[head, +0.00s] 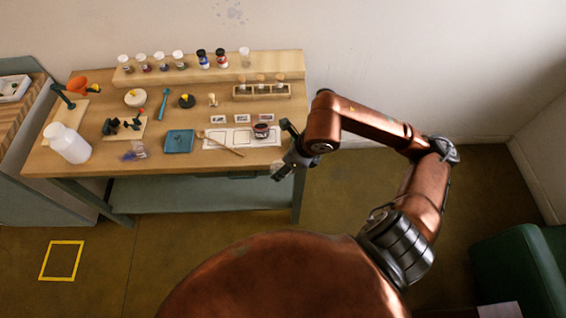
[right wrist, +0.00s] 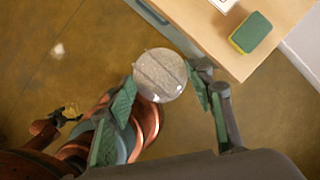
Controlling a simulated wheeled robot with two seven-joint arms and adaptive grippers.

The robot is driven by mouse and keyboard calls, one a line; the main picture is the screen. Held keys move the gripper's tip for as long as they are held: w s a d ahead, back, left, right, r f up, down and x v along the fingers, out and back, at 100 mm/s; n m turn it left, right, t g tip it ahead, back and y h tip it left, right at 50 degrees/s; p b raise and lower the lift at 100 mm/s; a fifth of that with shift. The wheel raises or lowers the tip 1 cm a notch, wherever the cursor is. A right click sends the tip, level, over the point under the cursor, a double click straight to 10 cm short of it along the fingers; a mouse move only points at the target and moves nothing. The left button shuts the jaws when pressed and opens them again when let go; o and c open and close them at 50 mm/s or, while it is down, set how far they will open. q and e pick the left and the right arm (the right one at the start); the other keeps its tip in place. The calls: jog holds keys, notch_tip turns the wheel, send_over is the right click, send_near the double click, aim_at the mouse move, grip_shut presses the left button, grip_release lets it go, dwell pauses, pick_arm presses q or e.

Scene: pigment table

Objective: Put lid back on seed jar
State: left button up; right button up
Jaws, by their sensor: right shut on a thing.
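A round pale lid (right wrist: 160,75) sits between the fingertips of my right gripper (right wrist: 160,92), which is shut on it. In the head view my right gripper (head: 286,165) is at the right end of the table, with the lid held just off its front right corner. A small jar with dark contents (head: 261,131) stands on a white sheet near the table's right end, left of my right gripper. I cannot tell for certain that it is the seed jar. My left gripper (right wrist: 64,114) seems to show small in the right wrist view; its jaws are unclear.
The wooden table (head: 90,165) holds a blue tray (head: 178,142), a white bottle (head: 67,144) and a wooden rack (head: 262,91). Several jars line the back shelf (head: 225,73). A yellow-green sponge (right wrist: 250,33) lies near the table edge.

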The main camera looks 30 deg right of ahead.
aim_at(273, 173)
pick_arm(q)
jog(key=c, duration=0.3)
pick_arm(e)
jog(key=shift+a+f+n+y, duration=0.2)
jog(key=shift+a+n+y, duration=0.1)
jog(key=shift+n, duration=0.2)
pick_arm(q)
jog(key=shift+c, duration=0.7)
pick_arm(e)
jog(key=a+n, duration=0.1)
jog(key=n, duration=0.1)
jog(key=a+f+n+g+y, duration=0.1)
jog(key=n, duration=0.2)
jog(key=a+n+g+y, duration=0.1)
jog(key=n, duration=0.1)
jog(key=shift+w+a+f+n, duration=0.1)
jog(key=shift+w+f+n, duration=0.2)
jog(key=shift+f+n, duration=0.1)
jog(key=w+n+g+h, duration=0.1)
jog(key=n+g, duration=0.1)
jog(key=n, duration=0.5)
jog(key=w+a+n+g+h, duration=0.1)
jog(key=n+g+h, duration=0.1)
jog(key=n, duration=0.5)
jog(key=w+n+g+h, duration=0.1)
jog(key=n+g, duration=0.1)
jog(key=n, duration=0.6)
jog(key=shift+a+f+g, duration=0.2)
jog(key=shift+f+g, duration=0.1)
jog(key=shift+f, duration=0.1)
